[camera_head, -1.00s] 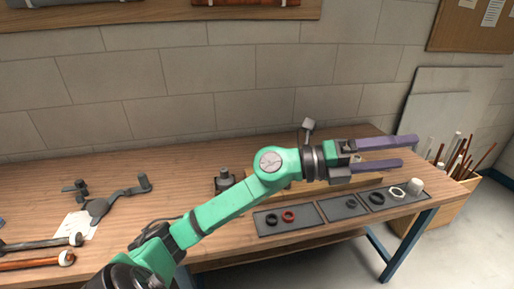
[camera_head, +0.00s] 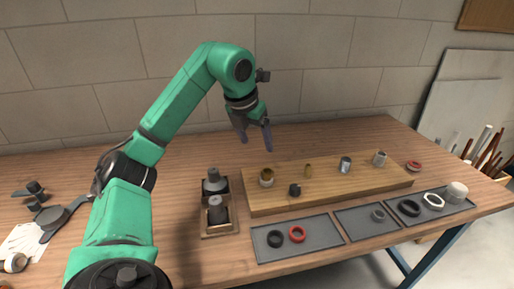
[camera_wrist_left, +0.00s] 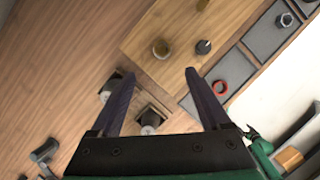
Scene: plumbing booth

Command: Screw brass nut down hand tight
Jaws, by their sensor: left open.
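A brass-coloured round piece (camera_head: 267,178) that looks like the nut stands at the left end of the wooden board (camera_head: 340,194). It also shows in the left wrist view (camera_wrist_left: 161,49), ahead of the fingertips. I cannot tell how far down it sits on its thread. A narrower brass piece (camera_head: 308,171) stands to its right. My left gripper (camera_head: 256,144) is open and empty, pointing down above and behind the board's left end, apart from the brass piece. Its two fingers (camera_wrist_left: 159,75) show spread in the wrist view. My right gripper is not in view.
A dark fitting (camera_head: 295,189), a grey one (camera_head: 345,164) and another (camera_head: 379,158) stand on the board. Grey trays with a red ring (camera_head: 297,234) and other rings lie in front. The table behind the board is clear.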

